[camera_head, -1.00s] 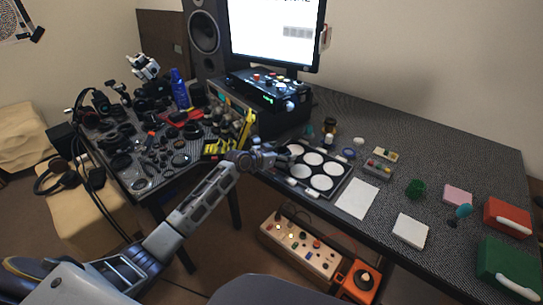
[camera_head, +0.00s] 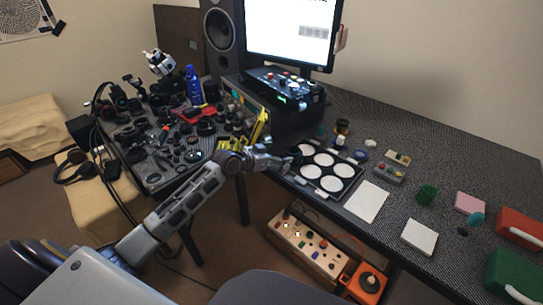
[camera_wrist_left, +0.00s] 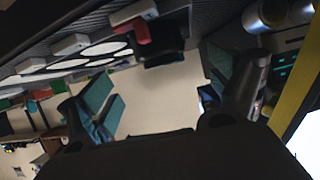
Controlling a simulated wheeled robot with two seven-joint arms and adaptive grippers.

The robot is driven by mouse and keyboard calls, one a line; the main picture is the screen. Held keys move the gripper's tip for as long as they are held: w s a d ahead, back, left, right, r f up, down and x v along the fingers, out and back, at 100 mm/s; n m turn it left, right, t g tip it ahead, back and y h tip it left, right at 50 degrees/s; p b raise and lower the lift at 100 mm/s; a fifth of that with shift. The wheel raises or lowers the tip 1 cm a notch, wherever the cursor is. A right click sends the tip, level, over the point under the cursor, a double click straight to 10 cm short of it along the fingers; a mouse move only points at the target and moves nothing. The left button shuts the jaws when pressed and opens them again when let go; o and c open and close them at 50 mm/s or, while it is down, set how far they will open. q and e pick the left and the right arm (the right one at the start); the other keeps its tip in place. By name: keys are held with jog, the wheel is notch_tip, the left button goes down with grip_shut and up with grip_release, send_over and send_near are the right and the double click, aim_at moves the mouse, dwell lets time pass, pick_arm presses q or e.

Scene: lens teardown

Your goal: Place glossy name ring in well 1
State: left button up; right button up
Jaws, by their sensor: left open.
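The black tray (camera_head: 339,191) with several round white wells lies near the front edge of the table; no well numbers are readable. My left gripper (camera_head: 284,163) is at the tray's left edge. In the left wrist view its teal-padded fingers (camera_wrist_left: 163,86) are apart, with bare floor showing between them. A dark round piece (camera_head: 294,153) sits at the tray's left side beside the fingertips. A black piece (camera_wrist_left: 164,48) also shows by the tray in the wrist view; I cannot tell whether it is the glossy name ring. My right gripper is out of view.
A black instrument box (camera_head: 290,113) and yellow pieces (camera_head: 260,128) stand behind and left of the gripper. Small jars (camera_head: 342,127) stand behind the tray. A white sheet (camera_head: 367,202) lies to its right. Many dark lens parts crowd the left table (camera_head: 152,180).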

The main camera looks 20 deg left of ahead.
pick_arm(q)
jog(key=v, duration=0.3)
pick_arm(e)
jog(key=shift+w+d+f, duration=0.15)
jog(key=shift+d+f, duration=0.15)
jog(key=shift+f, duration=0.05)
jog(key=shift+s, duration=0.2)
